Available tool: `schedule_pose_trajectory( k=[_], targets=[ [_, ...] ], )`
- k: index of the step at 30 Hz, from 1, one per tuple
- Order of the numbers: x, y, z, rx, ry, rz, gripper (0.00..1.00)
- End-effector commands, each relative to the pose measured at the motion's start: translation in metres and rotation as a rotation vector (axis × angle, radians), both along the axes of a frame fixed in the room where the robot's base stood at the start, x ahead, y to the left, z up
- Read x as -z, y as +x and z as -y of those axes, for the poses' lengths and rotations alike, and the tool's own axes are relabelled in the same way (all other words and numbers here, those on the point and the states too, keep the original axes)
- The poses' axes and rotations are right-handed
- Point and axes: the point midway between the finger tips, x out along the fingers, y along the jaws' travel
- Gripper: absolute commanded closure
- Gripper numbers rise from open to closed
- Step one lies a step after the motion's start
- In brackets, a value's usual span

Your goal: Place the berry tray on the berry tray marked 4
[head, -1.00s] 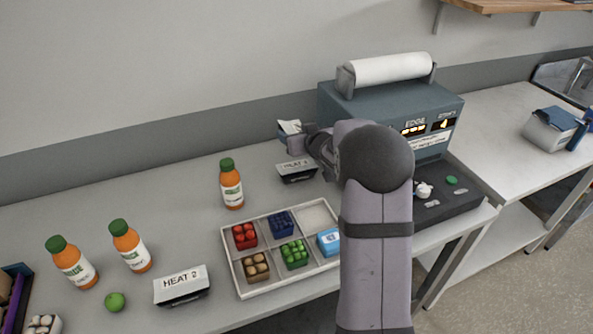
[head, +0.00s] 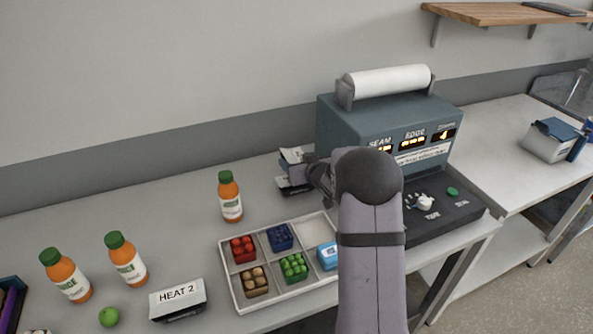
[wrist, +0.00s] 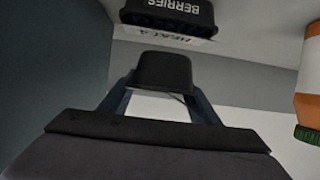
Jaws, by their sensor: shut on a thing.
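My gripper (head: 308,168) is shut on a berry tray (head: 291,155), whose pale and blue top shows beside the fingers in the head view. In the wrist view my gripper (wrist: 164,85) shows as dark fingers with a black block between them. The berry tray marked 4 (head: 291,183) sits on the counter just below the held tray, largely covered by it and the gripper in the head view. In the upside-down wrist view, tray 4 (wrist: 168,14) shows BERRIES and HEAT 4 lettering. A small gap seems to separate it from the block; contact is unclear.
The teal sealing machine (head: 375,125) stands close right of my gripper. An orange bottle (head: 230,198) stands to the left. A divided tray of berries (head: 232,285) lies in front; the HEAT 2 tray (head: 178,300), two bottles and a green fruit (head: 109,317) are further left.

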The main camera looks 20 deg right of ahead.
Motion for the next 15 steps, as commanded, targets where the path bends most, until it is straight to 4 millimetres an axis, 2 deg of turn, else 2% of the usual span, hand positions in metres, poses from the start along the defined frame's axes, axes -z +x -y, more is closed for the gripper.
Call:
schedule_pose_trajectory(
  k=[9, 15],
  targets=[
    [0.033, 0.0, 0.0, 0.0, 0.0, -0.001, 0.74],
    [0.034, 0.0, 0.0, 0.0, -0.001, 0.001, 0.74]
  ],
)
